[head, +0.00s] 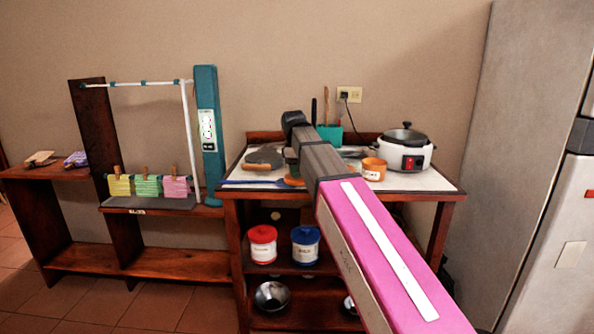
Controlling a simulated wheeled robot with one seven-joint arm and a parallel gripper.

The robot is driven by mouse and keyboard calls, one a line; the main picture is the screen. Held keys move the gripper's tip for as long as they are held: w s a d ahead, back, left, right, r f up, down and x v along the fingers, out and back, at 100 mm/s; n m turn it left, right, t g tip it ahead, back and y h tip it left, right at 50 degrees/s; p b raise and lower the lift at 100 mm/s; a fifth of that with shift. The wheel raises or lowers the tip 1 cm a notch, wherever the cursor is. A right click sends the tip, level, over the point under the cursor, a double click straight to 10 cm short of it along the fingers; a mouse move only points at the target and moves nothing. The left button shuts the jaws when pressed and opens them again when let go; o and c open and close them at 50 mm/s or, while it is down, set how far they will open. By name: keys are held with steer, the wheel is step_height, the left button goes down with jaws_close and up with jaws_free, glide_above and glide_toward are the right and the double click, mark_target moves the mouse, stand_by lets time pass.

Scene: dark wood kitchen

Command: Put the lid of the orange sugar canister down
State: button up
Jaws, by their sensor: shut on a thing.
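The orange sugar canister (374,170) stands on the white-topped counter, right of my arm, with no lid seen on it. An orange piece, which looks like its lid (293,181), shows low over the counter, left of my arm and partly hidden by it. My gripper (291,166) points down there, mostly hidden behind my arm, and is shut on the lid. I cannot tell whether the lid touches the counter.
A grey rounded object (264,157) and a blue utensil (250,183) lie left of the lid. A white cooker (405,150) and a teal utensil holder (328,133) stand behind. Red (263,246) and blue (305,246) canisters sit on the shelf below. Bare counter shows at front right.

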steer(key=shift+f, duration=0.1)
steer(key=o, duration=1.1)
steer(key=shift+c, duration=0.2)
step_height(320, 180, up, 12)
steer(key=shift+a+r, duration=0.25)
steer(key=shift+a, duration=0.2)
